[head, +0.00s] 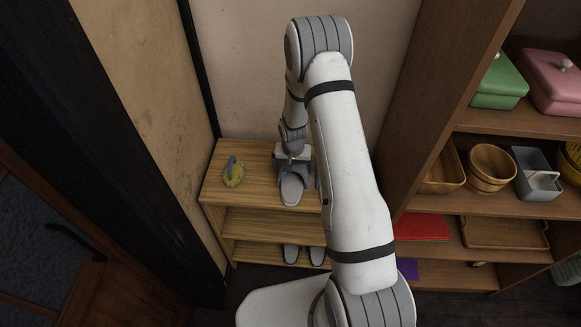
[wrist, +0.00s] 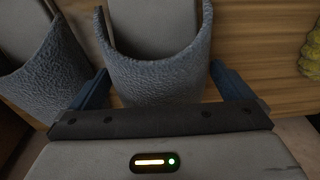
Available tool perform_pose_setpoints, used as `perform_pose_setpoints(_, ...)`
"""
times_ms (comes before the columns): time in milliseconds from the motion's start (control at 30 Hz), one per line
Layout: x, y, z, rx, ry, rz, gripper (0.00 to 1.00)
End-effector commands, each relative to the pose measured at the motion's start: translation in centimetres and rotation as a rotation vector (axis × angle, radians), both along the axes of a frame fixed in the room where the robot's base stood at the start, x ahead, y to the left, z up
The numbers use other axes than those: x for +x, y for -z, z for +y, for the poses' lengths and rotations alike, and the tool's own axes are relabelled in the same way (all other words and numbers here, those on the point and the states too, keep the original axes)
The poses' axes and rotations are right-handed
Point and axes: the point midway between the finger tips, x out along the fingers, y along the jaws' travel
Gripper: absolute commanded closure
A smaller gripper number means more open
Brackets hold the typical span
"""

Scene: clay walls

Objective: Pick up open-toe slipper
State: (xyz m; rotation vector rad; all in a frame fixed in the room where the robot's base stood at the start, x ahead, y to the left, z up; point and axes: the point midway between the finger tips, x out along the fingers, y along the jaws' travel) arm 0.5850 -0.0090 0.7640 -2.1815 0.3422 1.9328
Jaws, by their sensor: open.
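A grey open-toe slipper (head: 291,190) lies on the top board of a low wooden shelf, its sole toward me in the head view. In the wrist view its blue-grey textured strap (wrist: 155,62) fills the middle. A second matching slipper (wrist: 42,75) lies to its left there; in the head view it is mostly hidden behind my arm. My gripper (wrist: 159,70) is open, its two blue fingers at either side of the middle slipper's strap. I cannot tell whether they touch it. In the head view my gripper (head: 293,160) is over the slipper's far end.
A yellow and grey object (head: 233,172) sits left on the same wooden shelf (head: 222,190); its yellow part shows at right in the wrist view (wrist: 312,55). More slippers (head: 291,253) lie below. A wall stands behind, and a tall shelf with bowls (head: 491,168) and boxes stands right.

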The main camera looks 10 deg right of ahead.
Motion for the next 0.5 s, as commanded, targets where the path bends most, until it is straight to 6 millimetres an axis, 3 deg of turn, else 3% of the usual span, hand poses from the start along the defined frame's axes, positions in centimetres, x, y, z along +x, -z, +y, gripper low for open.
perform_pose_setpoints(233, 0.0, 0.15, -0.04, 0.0, 0.0, 0.0, 0.0)
perform_pose_setpoints(500, -0.01, 0.13, -0.07, 0.0, 0.001, 0.0, 0.22)
